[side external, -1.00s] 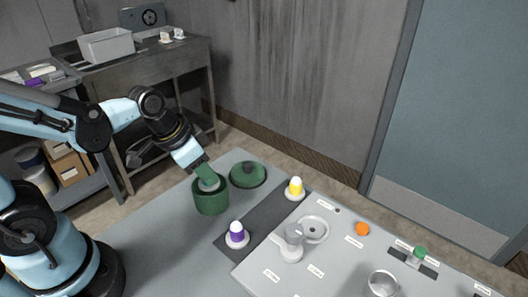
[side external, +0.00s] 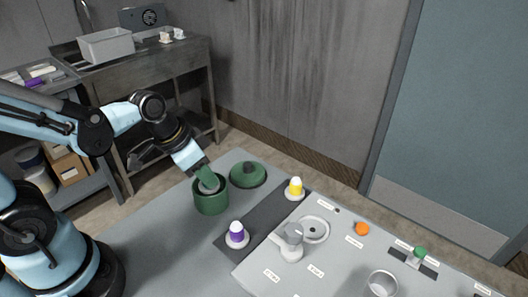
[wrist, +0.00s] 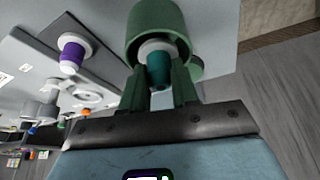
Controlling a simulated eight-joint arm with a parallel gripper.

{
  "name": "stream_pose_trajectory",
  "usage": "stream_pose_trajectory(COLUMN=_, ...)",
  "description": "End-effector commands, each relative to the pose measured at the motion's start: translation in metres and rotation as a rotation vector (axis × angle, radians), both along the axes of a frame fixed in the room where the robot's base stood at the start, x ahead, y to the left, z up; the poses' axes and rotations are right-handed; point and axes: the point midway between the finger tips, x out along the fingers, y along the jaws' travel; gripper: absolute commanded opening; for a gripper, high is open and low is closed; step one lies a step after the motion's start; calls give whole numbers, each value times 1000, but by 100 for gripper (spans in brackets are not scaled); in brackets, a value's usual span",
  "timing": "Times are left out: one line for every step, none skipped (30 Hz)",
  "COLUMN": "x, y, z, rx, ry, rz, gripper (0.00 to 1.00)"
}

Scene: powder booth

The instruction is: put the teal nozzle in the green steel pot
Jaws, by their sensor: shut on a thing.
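The teal nozzle (wrist: 159,72) with its pale grey collar is between the green fingers of my gripper (wrist: 160,90) in the wrist view. My gripper is shut on it. The green steel pot (side external: 211,202) stands on the grey table, and it also shows in the wrist view (wrist: 150,18). In the side view my gripper (side external: 207,182) is at the pot's mouth, with the nozzle's pale collar (side external: 210,189) at the opening, around rim level. The nozzle's teal body is hidden by the fingers there. How deep the nozzle sits in the pot is unclear.
A green lid (side external: 248,175) lies just behind the pot. A purple nozzle (side external: 236,233) and a yellow nozzle (side external: 295,187) stand on a dark strip (side external: 262,217) to the right. A raised grey panel (side external: 330,262) with fittings lies beyond it.

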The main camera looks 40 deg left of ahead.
Motion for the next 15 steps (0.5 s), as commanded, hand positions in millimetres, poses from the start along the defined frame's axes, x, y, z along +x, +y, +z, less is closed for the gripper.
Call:
stream_pose_trajectory(x=0, y=0, z=0, rx=0, ry=0, rz=0, gripper=0)
stream_pose_trajectory(x=0, y=0, z=0, rx=0, ry=0, rz=0, gripper=0)
stream_pose_trajectory(x=0, y=0, z=0, rx=0, ry=0, rz=0, gripper=0)
stream_pose_trajectory(x=0, y=0, z=0, rx=0, ry=0, rz=0, gripper=0)
stream_pose_trajectory(x=0, y=0, z=0, rx=0, ry=0, rz=0, gripper=0)
stream_pose_trajectory(x=0, y=0, z=0, rx=0, ry=0, rz=0, gripper=0)
stream_pose_trajectory(x=0, y=0, z=0, rx=0, ry=0, rz=0, gripper=32)
stream_pose_trajectory(x=0, y=0, z=0, rx=0, ry=0, rz=0, gripper=37)
stream_pose_trajectory(x=0, y=0, z=0, rx=0, ry=0, rz=0, gripper=43)
stream_pose_trajectory(x=0, y=0, z=0, rx=0, ry=0, rz=0, gripper=48)
stream_pose_trajectory(x=0, y=0, z=0, rx=0, ry=0, rz=0, gripper=52)
stream_pose_trajectory(x=0, y=0, z=0, rx=0, ry=0, rz=0, gripper=58)
stream_pose_trajectory(x=0, y=0, z=0, rx=0, ry=0, rz=0, gripper=59)
stream_pose_trajectory(x=0, y=0, z=0, rx=0, ry=0, rz=0, gripper=59)
stream_pose_trajectory(x=0, y=0, z=0, rx=0, ry=0, rz=0, gripper=59)
